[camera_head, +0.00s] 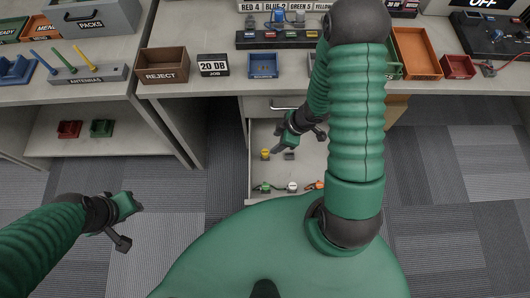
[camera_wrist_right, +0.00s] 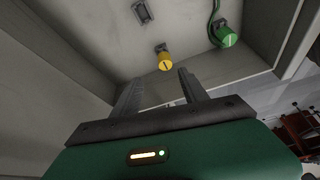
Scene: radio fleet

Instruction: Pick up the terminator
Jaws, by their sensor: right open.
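An open drawer (camera_head: 275,174) below the bench holds several small parts. A yellow-capped part (camera_head: 265,154) lies in its back left, and a small grey connector (camera_head: 289,155) lies to the right of it. I cannot tell for certain which part is the terminator. My right gripper (camera_head: 279,151) reaches down into the drawer area, close to the yellow part. In the right wrist view the right gripper (camera_wrist_right: 159,79) is open and empty, with the yellow part (camera_wrist_right: 165,62) just beyond its fingertips. My left gripper (camera_head: 137,205) hangs at the left, away from the bench; its jaws are unclear.
Green (camera_head: 264,187), white (camera_head: 292,186) and orange (camera_head: 315,185) parts lie along the drawer's front. The drawer walls bound the space around the right gripper. A reject bin (camera_head: 162,77) and a blue tray (camera_head: 263,72) stand on the bench above.

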